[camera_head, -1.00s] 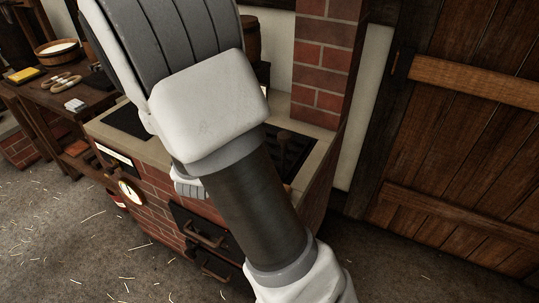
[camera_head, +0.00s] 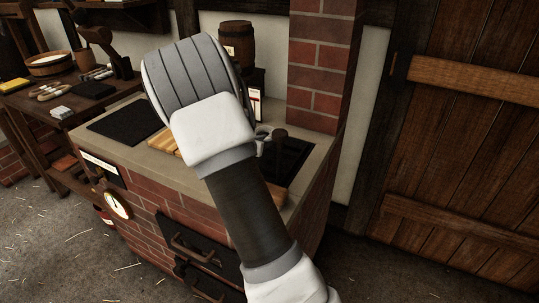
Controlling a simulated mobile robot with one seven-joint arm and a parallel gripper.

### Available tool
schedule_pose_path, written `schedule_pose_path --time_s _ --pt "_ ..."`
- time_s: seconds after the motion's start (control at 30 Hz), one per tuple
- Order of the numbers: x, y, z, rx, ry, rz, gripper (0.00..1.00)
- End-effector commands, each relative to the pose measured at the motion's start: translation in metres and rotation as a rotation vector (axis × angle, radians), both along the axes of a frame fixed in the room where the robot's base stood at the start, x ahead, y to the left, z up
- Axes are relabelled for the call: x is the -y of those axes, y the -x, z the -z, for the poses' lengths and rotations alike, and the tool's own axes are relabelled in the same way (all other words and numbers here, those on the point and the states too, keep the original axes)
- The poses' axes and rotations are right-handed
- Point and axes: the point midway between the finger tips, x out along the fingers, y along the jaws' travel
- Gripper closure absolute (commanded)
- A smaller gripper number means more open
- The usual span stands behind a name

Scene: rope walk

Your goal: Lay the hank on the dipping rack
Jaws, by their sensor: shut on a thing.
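My arm crosses the middle of the view, over a brick stove with a pale stone top (camera_head: 118,148). My gripper is hidden behind the arm's white and grey links, so neither its jaws nor anything in them shows. I see no hank that I can make out for sure. A light wooden slatted piece (camera_head: 163,142) lies on the stove top just left of my arm, mostly covered by it. It may be the dipping rack, but I cannot tell. A small grey metal part shows at the arm's right edge; what it belongs to is unclear.
A black plate (camera_head: 124,122) lies on the stove's left; a dark recessed pan (camera_head: 290,158) is right of my arm. A wooden keg (camera_head: 236,42) stands behind. A brick chimney (camera_head: 322,60) and plank door (camera_head: 470,150) bound the right. A cluttered bench (camera_head: 22,100) stands left.

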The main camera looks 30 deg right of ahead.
Motion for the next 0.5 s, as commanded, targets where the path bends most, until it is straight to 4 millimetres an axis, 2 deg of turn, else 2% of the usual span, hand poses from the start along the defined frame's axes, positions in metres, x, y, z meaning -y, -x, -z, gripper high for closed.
schedule_pose_path --time_s 0.07,0.2,0.33,0.5 --pt "0.012 -0.006 0.009 0.0 0.002 0.003 1.0" --pt "0.021 -0.011 0.014 0.0 0.0 0.001 1.0" --pt "0.022 -0.011 0.024 -0.001 0.0 0.0 1.0" --pt "0.021 -0.011 0.05 -0.002 0.001 0.0 1.0"
